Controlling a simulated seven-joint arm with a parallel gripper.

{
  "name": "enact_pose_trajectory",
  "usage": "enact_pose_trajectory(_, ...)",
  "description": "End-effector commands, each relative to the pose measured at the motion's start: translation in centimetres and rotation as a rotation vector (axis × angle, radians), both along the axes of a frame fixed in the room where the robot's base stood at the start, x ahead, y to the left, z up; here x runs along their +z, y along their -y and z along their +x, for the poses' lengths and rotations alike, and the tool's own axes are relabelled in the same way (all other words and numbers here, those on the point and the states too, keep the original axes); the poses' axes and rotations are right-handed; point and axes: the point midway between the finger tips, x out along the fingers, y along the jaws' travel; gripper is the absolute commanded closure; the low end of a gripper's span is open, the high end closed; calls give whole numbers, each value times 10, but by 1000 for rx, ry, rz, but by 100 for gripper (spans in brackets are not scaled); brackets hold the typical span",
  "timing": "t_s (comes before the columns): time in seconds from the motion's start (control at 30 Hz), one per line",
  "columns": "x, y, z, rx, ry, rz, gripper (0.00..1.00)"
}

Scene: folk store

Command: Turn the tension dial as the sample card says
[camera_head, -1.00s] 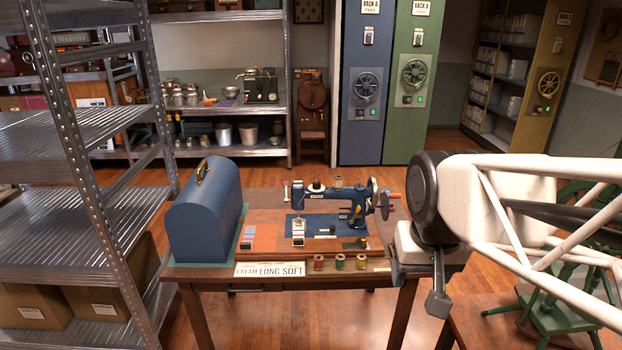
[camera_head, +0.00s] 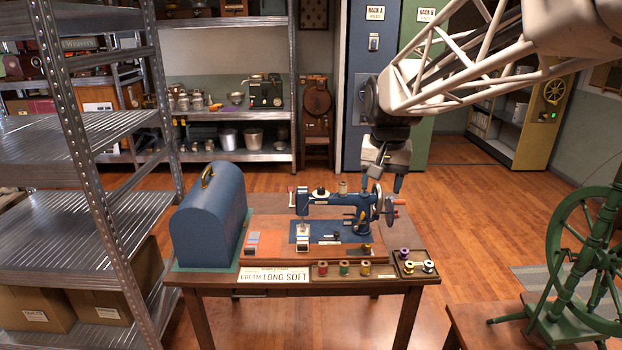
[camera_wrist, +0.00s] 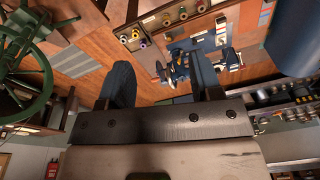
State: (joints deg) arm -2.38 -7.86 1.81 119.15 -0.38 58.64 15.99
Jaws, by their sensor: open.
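The blue sewing machine (camera_head: 340,199) stands on an orange-brown base on the wooden table (camera_head: 183,281). Its handwheel (camera_head: 389,211) is at the right end. Which small part is the tension dial is too small to tell. The sample card (camera_head: 273,275) at the table's front edge reads "CREAM LONG SOFT"; its smaller top line is not legible. My gripper (camera_head: 382,181) is open and empty, pointing down above and behind the machine's right end. In the wrist view, the machine (camera_wrist: 180,66) shows upside down beyond my gripper's two spread fingers (camera_wrist: 163,82).
A domed blue case (camera_head: 207,218) stands left of the machine. Thread spools (camera_head: 343,269) line the front edge, and a small spool tray (camera_head: 415,265) sits at the right corner. A metal shelf (camera_head: 85,190) is at left, a green spinning wheel (camera_head: 590,245) at right.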

Motion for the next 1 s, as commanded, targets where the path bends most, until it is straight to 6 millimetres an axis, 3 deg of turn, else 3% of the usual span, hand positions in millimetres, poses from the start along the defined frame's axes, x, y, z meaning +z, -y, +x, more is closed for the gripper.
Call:
enact_pose_trajectory(0.47, -8, -18, 117, -80, -34, 12, 41)
enact_pose_trajectory(1.0, -42, -43, 242, -171, -72, 21, 41)
